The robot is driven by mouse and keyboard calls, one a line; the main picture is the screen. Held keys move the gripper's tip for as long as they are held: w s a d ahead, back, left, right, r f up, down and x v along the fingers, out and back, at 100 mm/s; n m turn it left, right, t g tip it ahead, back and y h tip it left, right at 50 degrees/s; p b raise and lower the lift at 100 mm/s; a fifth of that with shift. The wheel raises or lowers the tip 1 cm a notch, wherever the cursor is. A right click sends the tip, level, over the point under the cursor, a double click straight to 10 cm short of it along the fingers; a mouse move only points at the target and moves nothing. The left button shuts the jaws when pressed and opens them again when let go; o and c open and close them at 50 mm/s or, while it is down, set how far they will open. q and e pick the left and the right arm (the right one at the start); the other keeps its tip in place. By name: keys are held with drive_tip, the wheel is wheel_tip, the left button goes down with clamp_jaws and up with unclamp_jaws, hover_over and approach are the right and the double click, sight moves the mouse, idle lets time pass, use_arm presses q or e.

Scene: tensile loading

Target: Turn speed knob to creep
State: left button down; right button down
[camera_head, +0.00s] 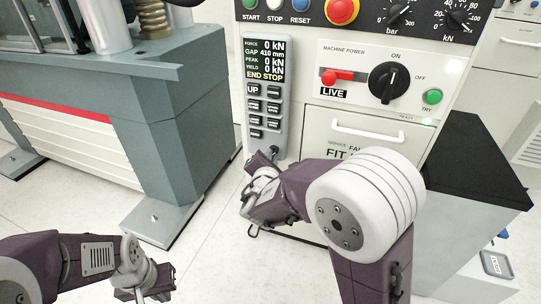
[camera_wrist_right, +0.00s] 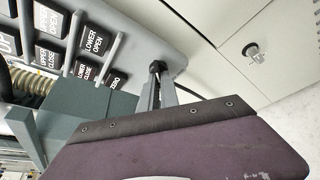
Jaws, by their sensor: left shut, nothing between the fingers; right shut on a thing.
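The grey handheld control panel (camera_head: 264,95) hangs on the machine front; its screen reads END STOP. A small dark knob (camera_wrist_right: 157,67) sits at the panel's lower end in the right wrist view, below the labelled buttons. My right gripper (camera_head: 271,156) is at that lower end, and its fingers (camera_wrist_right: 157,88) are shut on the knob. The knob's markings, including any creep position, are hidden or too small to read. My left gripper (camera_head: 160,281) is shut and empty, low at the left, well away from the panel.
Right of the panel are the red LIVE lever (camera_head: 338,76), the black machine power switch (camera_head: 388,82) and a green button (camera_head: 432,96). A white handle (camera_head: 370,132) sticks out below. The grey testing frame (camera_head: 175,120) stands at left. Floor between is clear.

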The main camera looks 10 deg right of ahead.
drive_tip(key=shift+w+a+n+g+h+p, duration=0.1)
drive_tip(key=shift+n+g+h+p, duration=0.8)
drive_tip(key=shift+n+p, duration=1.95)
drive_tip(key=shift+a+n+g+h+p, duration=0.1)
drive_tip(key=shift+n+g+h+p, duration=0.75)
drive_tip(key=shift+p, duration=3.8)
drive_tip(key=shift+w+a+n+g+h+p, duration=0.1)
drive_tip(key=shift+n+g+h+p, duration=0.25)
drive_tip(key=shift+n+h+p, duration=2.5)
drive_tip(key=shift+m+y+p, duration=0.55)
drive_tip(key=shift+y+p, duration=0.4)
drive_tip(key=shift+y, duration=0.25)
drive_tip(key=c, duration=1.6)
unclamp_jaws()
drive_tip(key=p+v, duration=0.2)
drive_tip(key=v, duration=0.7)
